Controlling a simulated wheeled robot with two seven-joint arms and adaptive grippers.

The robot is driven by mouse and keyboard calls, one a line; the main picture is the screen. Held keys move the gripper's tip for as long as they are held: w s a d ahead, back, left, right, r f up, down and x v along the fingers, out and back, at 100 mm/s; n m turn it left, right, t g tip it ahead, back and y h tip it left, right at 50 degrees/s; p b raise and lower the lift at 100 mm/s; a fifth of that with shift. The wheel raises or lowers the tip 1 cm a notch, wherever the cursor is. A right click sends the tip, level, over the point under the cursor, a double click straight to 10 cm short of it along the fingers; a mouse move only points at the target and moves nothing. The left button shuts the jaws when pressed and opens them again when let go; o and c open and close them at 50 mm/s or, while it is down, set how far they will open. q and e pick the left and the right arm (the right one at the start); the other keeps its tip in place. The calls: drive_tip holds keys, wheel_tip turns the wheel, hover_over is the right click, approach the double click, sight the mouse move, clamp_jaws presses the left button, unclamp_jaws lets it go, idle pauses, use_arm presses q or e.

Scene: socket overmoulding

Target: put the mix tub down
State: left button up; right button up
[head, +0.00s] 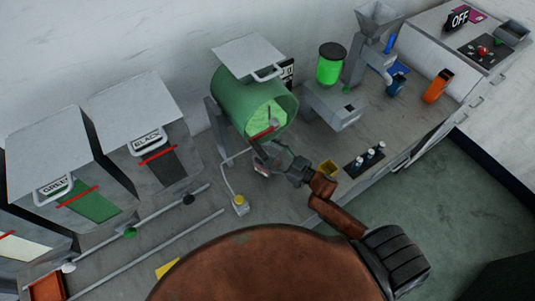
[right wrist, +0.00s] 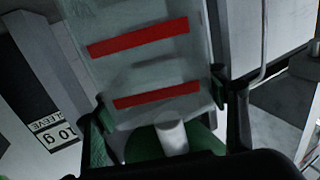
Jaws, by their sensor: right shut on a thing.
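My right gripper (head: 268,156) is in front of the open end of a green drum (head: 232,106). In the right wrist view its two fingers (right wrist: 162,100) are shut on the mix tub (right wrist: 150,66), a pale, see-through vessel with two red bands. In the head view the tub (head: 262,131) is hard to make out against the drum's mouth; a red band shows there. I cannot tell whether the tub touches the drum or the bench. My left gripper is not in view.
Hoppers labelled GREEN (head: 62,160) and BLACK (head: 135,115) stand to the left. A grey box (head: 333,108), a bright green jar (head: 330,66) and several small bottles (head: 362,161) are to the right. A yellow-topped piece (head: 240,204) stands on the bench in front.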

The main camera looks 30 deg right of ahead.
drive_tip(key=shift+f, duration=0.5)
drive_tip(key=shift+f, duration=0.15)
drive_tip(key=o, duration=1.5)
drive_tip(key=v, duration=1.2)
